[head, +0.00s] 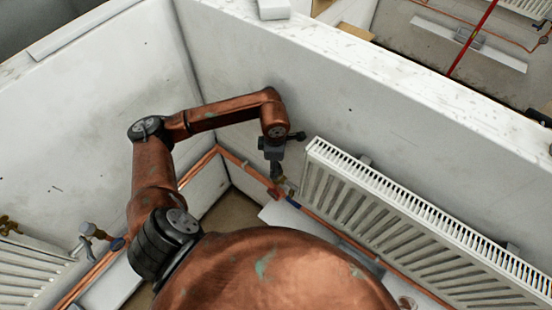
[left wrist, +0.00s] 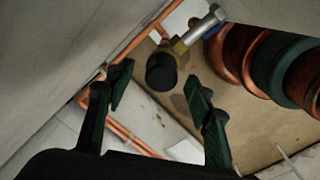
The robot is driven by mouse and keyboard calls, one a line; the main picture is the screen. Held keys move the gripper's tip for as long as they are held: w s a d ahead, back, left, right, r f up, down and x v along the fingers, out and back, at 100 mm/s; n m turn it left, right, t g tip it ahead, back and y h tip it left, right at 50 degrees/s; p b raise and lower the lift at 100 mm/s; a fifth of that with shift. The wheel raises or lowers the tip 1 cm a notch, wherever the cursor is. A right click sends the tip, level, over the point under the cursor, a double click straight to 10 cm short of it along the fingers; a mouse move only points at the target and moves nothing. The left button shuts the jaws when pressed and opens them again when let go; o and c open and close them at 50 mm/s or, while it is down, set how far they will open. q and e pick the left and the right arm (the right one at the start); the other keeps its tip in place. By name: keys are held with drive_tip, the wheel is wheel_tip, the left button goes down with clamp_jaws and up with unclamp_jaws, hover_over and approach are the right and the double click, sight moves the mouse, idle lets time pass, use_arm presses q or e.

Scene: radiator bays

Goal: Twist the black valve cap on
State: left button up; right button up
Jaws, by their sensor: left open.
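The black valve cap (left wrist: 161,72) shows in the left wrist view as a dark round cylinder at the end of a brass valve body (left wrist: 178,46). A silver stem (left wrist: 205,24) runs from the valve to the upper right. I cannot tell how firmly the cap sits. My left gripper (left wrist: 160,78) is open, one dark finger on each side of the cap in the picture, with visible gaps. In the head view my left gripper (head: 276,168) points down at the valve by the radiator's left end, and hides most of it. My right gripper is not in view.
A white radiator (head: 400,215) hangs on the right wall, close to my left gripper. Copper pipes (head: 235,160) run low along both walls, with a red fitting (head: 275,192). Another radiator (head: 30,270) with a valve (head: 88,230) stands at left.

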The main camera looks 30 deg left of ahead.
use_arm(q)
drive_tip(key=shift+f, duration=0.6)
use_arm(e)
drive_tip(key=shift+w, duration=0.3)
use_arm(q)
drive_tip(key=shift+c, duration=0.7)
drive_tip(key=c, duration=1.1)
drive_tip(key=shift+f+b, duration=0.15)
drive_tip(key=shift+b, duration=0.15)
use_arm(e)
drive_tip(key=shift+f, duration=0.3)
